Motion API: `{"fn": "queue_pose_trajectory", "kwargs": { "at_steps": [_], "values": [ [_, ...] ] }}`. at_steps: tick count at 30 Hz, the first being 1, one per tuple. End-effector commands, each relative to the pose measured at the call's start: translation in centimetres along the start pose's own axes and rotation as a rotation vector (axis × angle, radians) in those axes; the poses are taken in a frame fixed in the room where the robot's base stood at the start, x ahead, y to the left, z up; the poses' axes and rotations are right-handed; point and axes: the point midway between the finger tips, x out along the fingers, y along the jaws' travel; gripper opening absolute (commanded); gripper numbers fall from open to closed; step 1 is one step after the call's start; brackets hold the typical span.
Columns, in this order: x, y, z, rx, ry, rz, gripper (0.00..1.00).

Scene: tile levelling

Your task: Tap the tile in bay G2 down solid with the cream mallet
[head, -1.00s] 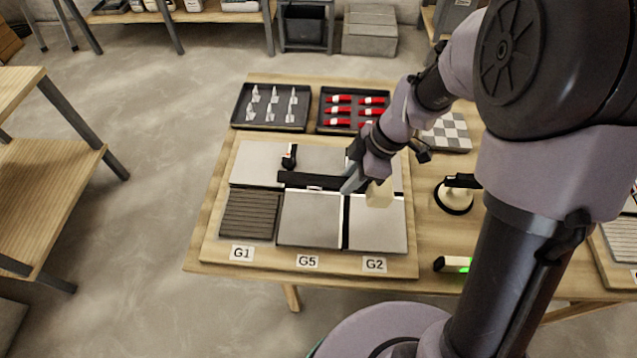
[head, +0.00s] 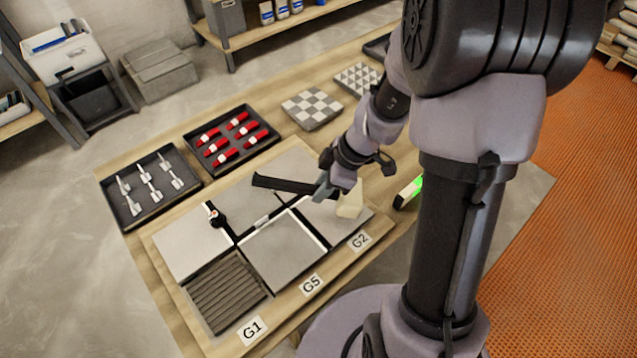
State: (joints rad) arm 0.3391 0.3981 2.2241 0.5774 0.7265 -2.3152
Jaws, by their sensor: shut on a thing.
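My gripper (head: 323,189) is shut on the black handle (head: 282,184) of the cream mallet, which points out to the left. The mallet's cream head (head: 349,203) is over the right part of the grey tile in bay G2 (head: 322,222), beside the G2 label (head: 359,241). I cannot tell whether the head touches the tile. My wrist hides part of the far side of that area.
Bay G5's tile (head: 282,250) lies left of G2; bay G1 (head: 226,292) shows dark ribbed bedding. A small black tool (head: 215,214) stands at a seam. Trays of white clips (head: 130,214) and red wedges (head: 205,170) lie behind. A green-lit device (head: 408,192) is at right.

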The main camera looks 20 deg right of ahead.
Motion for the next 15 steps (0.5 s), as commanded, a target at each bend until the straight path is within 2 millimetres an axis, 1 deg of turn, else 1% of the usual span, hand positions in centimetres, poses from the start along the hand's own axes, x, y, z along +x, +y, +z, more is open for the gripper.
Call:
{"fn": "queue_pose_trajectory", "kwargs": {
  "at_steps": [1, 3, 8, 11, 15],
  "values": [
    [1.2, 0.0, 0.5, 0.001, -0.001, -0.001, 0.00],
    [2.0, 0.0, 0.9, -0.001, 0.000, -0.001, 0.00],
    [3.0, 0.0, 1.3, -0.001, 0.000, 0.000, 0.00],
    [2.7, 0.1, 1.2, -0.002, 0.000, 0.001, 0.00],
    [0.5, 0.1, 0.2, -0.003, -0.001, 0.003, 0.00]
  ]
}}
